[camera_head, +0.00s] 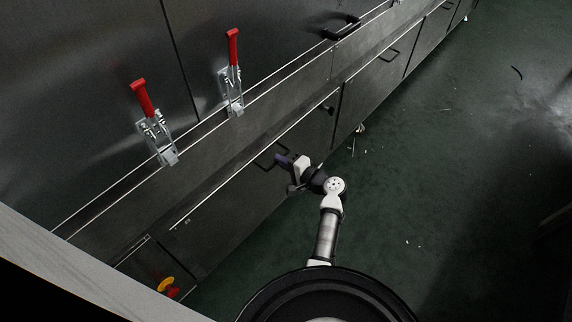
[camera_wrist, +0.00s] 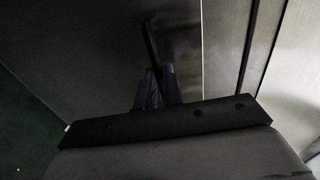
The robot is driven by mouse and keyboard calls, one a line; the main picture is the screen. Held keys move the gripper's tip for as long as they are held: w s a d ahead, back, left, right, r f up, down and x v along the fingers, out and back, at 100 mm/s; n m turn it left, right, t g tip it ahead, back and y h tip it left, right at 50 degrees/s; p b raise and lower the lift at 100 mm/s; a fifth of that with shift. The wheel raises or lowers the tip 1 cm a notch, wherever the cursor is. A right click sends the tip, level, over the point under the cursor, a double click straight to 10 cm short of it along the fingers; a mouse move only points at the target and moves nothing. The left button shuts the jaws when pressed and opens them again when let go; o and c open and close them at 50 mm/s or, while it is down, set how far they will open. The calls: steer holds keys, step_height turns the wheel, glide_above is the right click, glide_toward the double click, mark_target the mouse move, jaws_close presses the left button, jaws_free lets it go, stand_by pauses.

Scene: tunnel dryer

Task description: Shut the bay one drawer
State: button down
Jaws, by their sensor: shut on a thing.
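A dark grey drawer front (camera_head: 235,210) with a pale top edge sits low in the dryer's side. I take it for the bay one drawer; no label can be read. Its black bar handle (camera_head: 268,158) also shows in the wrist view (camera_wrist: 150,40). My gripper (camera_head: 281,158) is shut on this handle, with its dark fingers (camera_wrist: 157,88) on either side of the bar in the wrist view. The drawer's inside is not visible. Its front looks close to the line of the neighbouring panels, and I cannot tell whether a small gap is left.
Two red-handled toggle clamps (camera_head: 145,100) (camera_head: 233,47) stand on the ledge above. A yellow and red knob (camera_head: 167,287) is at lower left. More handled panels (camera_head: 375,75) run to the right. The green floor (camera_head: 430,190) is mostly clear, with small scraps.

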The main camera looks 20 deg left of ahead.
steer(key=c, duration=1.6)
jaws_free()
steer(key=shift+w+a, duration=0.1)
steer(key=shift+a, duration=0.15)
steer(key=shift+o, duration=0.2)
steer(key=shift+d, duration=0.1)
steer(key=v, duration=1.3)
steer(key=shift+d, duration=0.35)
steer(key=shift+r, duration=0.1)
